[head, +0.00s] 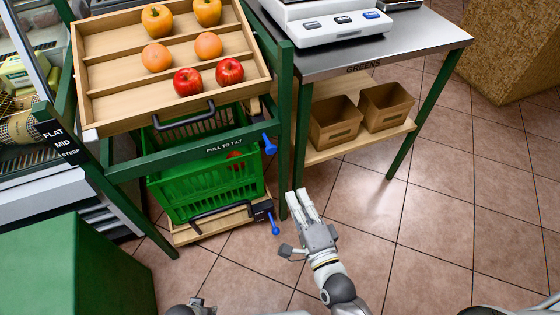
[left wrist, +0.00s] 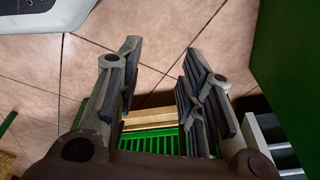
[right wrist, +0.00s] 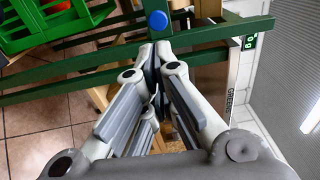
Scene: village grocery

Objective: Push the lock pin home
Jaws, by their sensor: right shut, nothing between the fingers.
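A blue lock pin (head: 269,143) sticks out of the right side of the green tilt stand, below the wooden tray (head: 110,58). A second blue pin (head: 273,224) is lower, at a dark bracket by the bottom board. In the right wrist view a round blue pin head (right wrist: 157,21) stands out from a green bar, just beyond the fingertips; I cannot tell which pin it is. My right gripper (head: 297,192) is shut and empty, right of the lower pin and apart from it. My left gripper (left wrist: 162,55) is open and empty above the floor.
The tray holds apples and other fruit. A green crate (head: 175,199) stands under it. A steel table (head: 415,45) with a white scale (head: 325,27) and two brown boxes (head: 335,122) stands to the right. A green block (head: 75,275) is at lower left. Tiled floor at right is free.

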